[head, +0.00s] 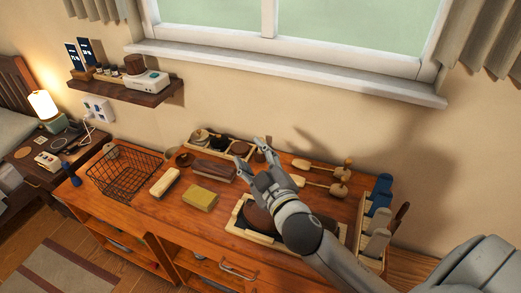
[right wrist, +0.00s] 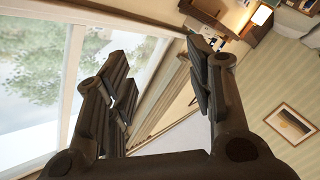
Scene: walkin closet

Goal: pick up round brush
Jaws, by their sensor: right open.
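My right gripper (head: 265,163) is open above the middle of the wooden dresser top, and nothing shows between its fingers. Its spread fingers also show in the right wrist view (right wrist: 158,75), which looks toward the window and wall, not the dresser top. Several candidates for the round brush lie on the dresser. A brown round-looking piece (head: 258,215) sits in a light tray, partly hidden behind my gripper. A small dark round piece (head: 184,159) lies left of the long brown brush (head: 214,170). I cannot tell which is the round brush. My left gripper is not in view.
A wire basket (head: 122,172) stands on the left. A cream block (head: 164,182) and a yellow block (head: 200,198) lie near the front. Wooden-handled tools (head: 318,186) lie right of my gripper. A rack (head: 375,225) stands at the right end. The window sill (head: 290,70) is above.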

